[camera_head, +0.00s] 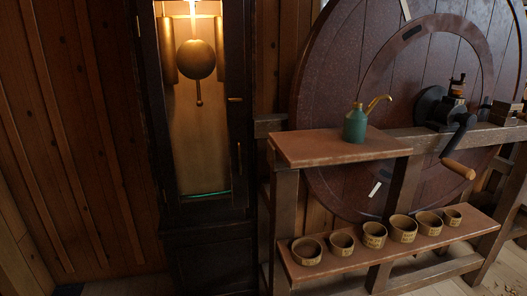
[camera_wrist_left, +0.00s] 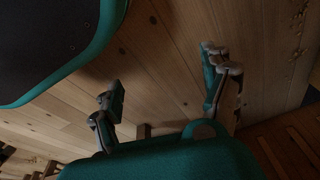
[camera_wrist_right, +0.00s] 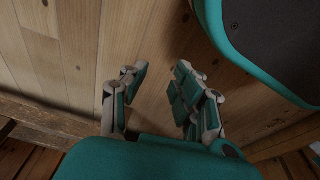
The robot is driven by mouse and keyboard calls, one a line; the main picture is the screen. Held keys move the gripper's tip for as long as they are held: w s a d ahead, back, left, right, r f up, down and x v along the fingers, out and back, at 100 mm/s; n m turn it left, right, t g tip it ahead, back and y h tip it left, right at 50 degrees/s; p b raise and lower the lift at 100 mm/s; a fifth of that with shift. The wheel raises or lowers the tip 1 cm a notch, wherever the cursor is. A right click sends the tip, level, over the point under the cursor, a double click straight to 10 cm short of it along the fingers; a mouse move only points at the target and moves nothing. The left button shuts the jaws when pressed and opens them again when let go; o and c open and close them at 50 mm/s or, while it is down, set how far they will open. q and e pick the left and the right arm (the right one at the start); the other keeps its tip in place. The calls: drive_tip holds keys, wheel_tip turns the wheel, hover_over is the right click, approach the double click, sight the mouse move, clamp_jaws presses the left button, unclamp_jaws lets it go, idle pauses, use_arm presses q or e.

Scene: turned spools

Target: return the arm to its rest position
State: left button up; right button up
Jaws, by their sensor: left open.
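My left gripper (camera_wrist_left: 164,88) shows in the left wrist view. Its two fingers stand wide apart with nothing between them, above wooden boards. My right gripper (camera_wrist_right: 161,80) shows in the right wrist view. Its fingers are closer together than the left one's, but a clear gap with bare boards shows between them, and it holds nothing. Neither arm nor gripper appears in the head view. Part of my own teal-edged body shows near each gripper in the wrist views.
In the head view, a tall dark clock case (camera_head: 205,225) stands before a plank wall. Beside it, a green oil can (camera_head: 355,125) stands on an upper shelf (camera_head: 310,147). Several round cups sit on a lower shelf (camera_head: 345,265), before a large wheel (camera_head: 340,60). A crank handle (camera_head: 458,168) juts forward.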

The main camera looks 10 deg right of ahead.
use_arm(q)
drive_tip(key=s+a+r+g+p, duration=0.1)
drive_tip(key=s+a+p, duration=0.1)
drive_tip(key=s+p, duration=1.2)
drive_tip(key=shift+s+a, duration=0.4)
drive_tip(key=shift+s, duration=0.1)
use_arm(e)
drive_tip(key=s+d+r+g, duration=0.1)
drive_tip(key=s+d, duration=0.1)
drive_tip(key=s, duration=1.3)
drive_tip(key=shift+d, duration=0.35)
drive_tip(key=shift+r, duration=0.1)
